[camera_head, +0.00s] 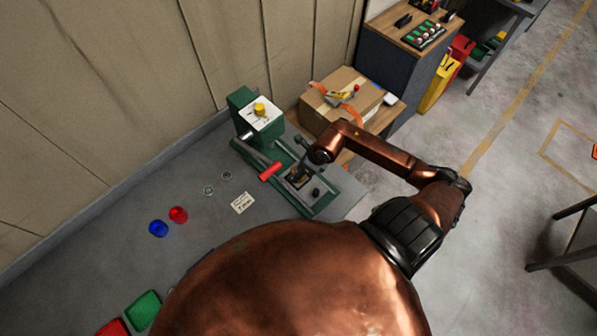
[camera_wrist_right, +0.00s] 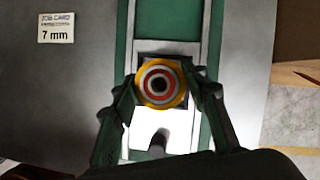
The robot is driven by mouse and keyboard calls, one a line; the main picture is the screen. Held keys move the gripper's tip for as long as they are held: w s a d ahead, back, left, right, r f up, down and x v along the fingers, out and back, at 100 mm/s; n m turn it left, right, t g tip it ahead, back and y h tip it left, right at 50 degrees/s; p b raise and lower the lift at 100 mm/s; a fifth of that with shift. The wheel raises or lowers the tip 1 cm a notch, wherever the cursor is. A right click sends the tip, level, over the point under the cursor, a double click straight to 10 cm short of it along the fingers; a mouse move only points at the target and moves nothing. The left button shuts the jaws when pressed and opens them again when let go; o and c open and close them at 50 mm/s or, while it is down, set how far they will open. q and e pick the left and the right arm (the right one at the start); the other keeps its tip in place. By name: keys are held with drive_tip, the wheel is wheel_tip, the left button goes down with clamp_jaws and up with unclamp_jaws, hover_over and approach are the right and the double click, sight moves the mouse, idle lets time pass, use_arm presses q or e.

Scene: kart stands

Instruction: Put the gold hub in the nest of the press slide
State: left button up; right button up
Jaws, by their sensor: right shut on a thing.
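The gold hub (camera_wrist_right: 161,84) shows in the right wrist view as a yellow ring around red and white rings with a dark centre. My right gripper (camera_wrist_right: 162,88) is shut on it, one finger on each side. The hub is over the dark square nest (camera_wrist_right: 143,60) of the press slide (camera_wrist_right: 165,28) and hides most of it. I cannot tell whether the hub touches the nest. In the head view my right gripper (camera_head: 299,172) reaches down over the slide between the green rails. My left gripper is not in view.
The green press (camera_head: 241,99) has a red handle (camera_head: 270,171) close to the gripper. A dark knob (camera_wrist_right: 157,142) stands on the slide. A job card (camera_head: 242,202), red cup (camera_head: 178,214) and blue cup (camera_head: 158,228) lie left on the bench. A cardboard box (camera_head: 330,112) stands behind.

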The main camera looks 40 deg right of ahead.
drive_tip(key=shift+f, duration=0.75)
drive_tip(key=shift+f, duration=0.15)
drive_tip(key=o, duration=1.5)
drive_tip(key=shift+c, duration=0.2)
